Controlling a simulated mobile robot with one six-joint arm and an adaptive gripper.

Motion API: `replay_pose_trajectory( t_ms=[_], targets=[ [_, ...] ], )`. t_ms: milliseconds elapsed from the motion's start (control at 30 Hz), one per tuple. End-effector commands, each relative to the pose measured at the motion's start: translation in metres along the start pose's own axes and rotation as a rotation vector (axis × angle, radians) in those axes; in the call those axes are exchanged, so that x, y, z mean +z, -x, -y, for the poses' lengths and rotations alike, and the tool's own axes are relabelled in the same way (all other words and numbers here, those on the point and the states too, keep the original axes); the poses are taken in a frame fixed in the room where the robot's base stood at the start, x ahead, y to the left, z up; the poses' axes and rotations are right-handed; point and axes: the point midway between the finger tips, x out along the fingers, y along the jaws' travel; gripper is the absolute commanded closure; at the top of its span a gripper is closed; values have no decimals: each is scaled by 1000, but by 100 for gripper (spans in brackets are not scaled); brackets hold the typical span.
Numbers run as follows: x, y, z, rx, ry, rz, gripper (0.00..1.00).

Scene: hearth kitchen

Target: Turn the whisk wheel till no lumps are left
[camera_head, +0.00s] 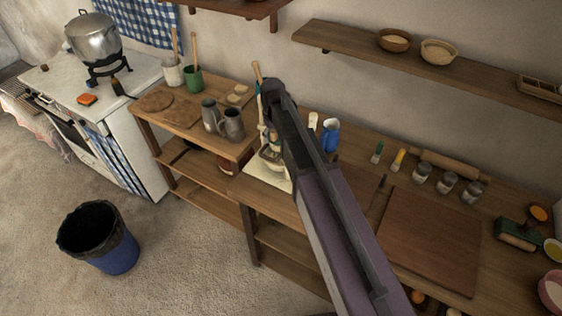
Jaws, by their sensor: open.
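The whisk device (271,153) stands at the left end of the long wooden counter. It looks pale and metallic, with a bowl-like part low down, and a pale mat (266,176) lies under and around it. My arm crosses the picture from the bottom to just above it and covers its right side. The wheel and any lumps cannot be made out. I cannot pick out my gripper or its fingers in this view.
A blue jug (330,136) stands right of my arm. Two grey jugs (232,124) stand on the left table. Jars (447,183), a cutting board (430,238) and a rolling pin (450,165) occupy the right counter. A blue bin (113,256) stands on the open floor.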

Motion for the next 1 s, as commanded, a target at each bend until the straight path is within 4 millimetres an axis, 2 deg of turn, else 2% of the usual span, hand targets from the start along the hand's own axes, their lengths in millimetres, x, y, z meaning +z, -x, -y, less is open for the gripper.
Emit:
replay_pose_trajectory(
  t_ms=[1000],
  targets=[
    [0, 69, 0, 0, 0, 0, 31]
  ],
)
